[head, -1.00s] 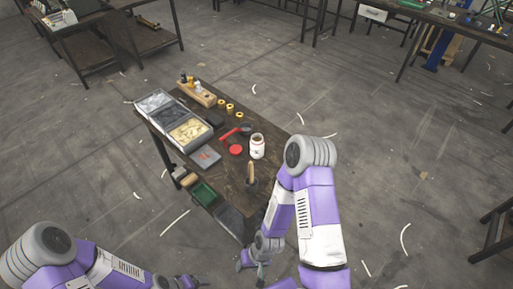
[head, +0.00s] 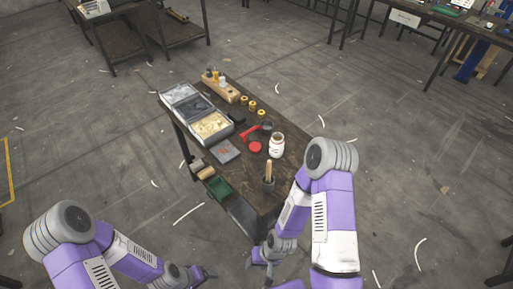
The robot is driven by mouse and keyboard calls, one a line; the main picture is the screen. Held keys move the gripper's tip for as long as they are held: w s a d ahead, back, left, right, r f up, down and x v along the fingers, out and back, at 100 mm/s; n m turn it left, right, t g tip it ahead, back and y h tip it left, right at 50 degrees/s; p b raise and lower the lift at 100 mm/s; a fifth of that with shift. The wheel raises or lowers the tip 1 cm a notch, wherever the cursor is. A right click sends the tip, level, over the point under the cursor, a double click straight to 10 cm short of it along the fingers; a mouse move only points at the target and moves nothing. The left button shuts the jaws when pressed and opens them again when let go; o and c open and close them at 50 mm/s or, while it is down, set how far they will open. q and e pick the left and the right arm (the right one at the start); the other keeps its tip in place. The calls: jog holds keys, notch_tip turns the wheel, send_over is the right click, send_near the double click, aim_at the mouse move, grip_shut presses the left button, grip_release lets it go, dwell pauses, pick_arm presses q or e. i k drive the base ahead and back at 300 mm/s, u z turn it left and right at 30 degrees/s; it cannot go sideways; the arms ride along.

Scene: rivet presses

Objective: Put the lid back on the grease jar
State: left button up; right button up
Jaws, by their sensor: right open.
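The grease jar (head: 276,147) is a white jar with a dark open top, standing upright toward the right side of the small dark table. A round red lid (head: 255,147) lies flat on the table just left of the jar, apart from it. My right gripper (head: 262,272) is low at the bottom of the head view, in front of the table's near end, open and well away from jar and lid. My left gripper (head: 207,274) is at the bottom, left of the right one, also away from the table; its fingers are too small to read.
On the table (head: 250,193), a red-handled tool (head: 251,133) lies behind the lid. A dark pot with a wooden handle (head: 268,173) stands in front of the jar. Bins of parts (head: 211,125), a wooden block with bottles (head: 220,87) and yellow rings (head: 252,105) take up the left and back.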

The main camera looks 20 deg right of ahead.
aim_at(277, 145)
jog(key=u, duration=3.55)
jog(key=k, duration=2)
jog(key=z, duration=1.45)
